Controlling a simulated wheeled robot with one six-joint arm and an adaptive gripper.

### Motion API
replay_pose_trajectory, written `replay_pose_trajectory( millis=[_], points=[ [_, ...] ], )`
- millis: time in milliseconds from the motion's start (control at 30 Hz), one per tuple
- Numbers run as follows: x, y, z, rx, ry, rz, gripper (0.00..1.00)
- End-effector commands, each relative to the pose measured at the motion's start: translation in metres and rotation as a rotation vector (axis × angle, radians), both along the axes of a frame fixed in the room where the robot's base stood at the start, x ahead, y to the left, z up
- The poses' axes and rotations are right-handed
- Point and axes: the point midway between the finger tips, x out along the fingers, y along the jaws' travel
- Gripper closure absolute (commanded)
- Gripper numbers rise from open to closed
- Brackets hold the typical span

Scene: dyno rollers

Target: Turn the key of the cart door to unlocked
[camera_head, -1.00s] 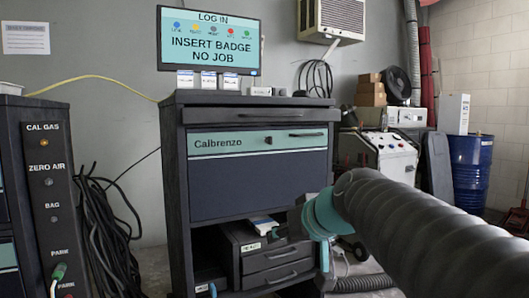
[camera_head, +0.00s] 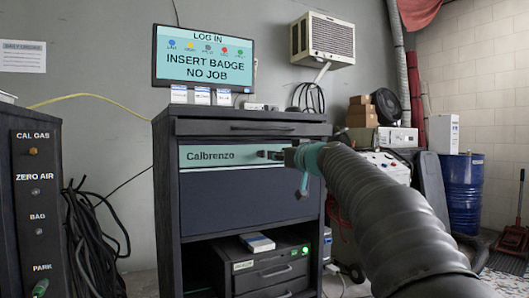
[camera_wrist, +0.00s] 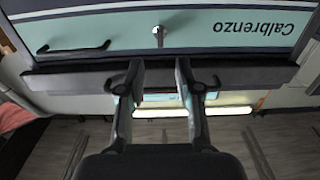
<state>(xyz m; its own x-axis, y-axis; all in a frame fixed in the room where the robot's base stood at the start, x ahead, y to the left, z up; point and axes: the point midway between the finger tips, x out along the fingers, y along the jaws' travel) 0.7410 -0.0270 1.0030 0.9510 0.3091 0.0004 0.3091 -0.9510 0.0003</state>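The cart door (camera_head: 235,200) is a dark blue panel with a teal band marked "Calbrenzo", and it looks closed. The small silver key (camera_wrist: 158,32) is in the teal band in the wrist view, which shows the cart upside down. My gripper (camera_wrist: 160,68) is open and empty, its two fingers apart, with the key ahead between their lines. In the head view my gripper (camera_head: 275,155) is at the teal band right of the lettering; the key is hard to tell apart from the fingers there. I see no contact with the key.
A black handle (camera_wrist: 75,48) is beside the key in the wrist view; my arm hides it in the head view. A drawer (camera_head: 250,128) is above the door. An instrument (camera_head: 275,262) is on the open shelf below. A gas panel (camera_head: 38,210) stands left.

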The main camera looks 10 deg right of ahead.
Motion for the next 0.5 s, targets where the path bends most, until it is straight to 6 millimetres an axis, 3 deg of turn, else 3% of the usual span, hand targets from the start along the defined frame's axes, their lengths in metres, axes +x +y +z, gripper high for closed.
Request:
replay_pose_trajectory(
  millis=[300,500],
  points=[
    [0.056,0.019,0.003,0.000,0.002,0.002,0.66],
    [0.078,0.025,0.002,0.001,0.001,0.000,0.66]
  ],
)
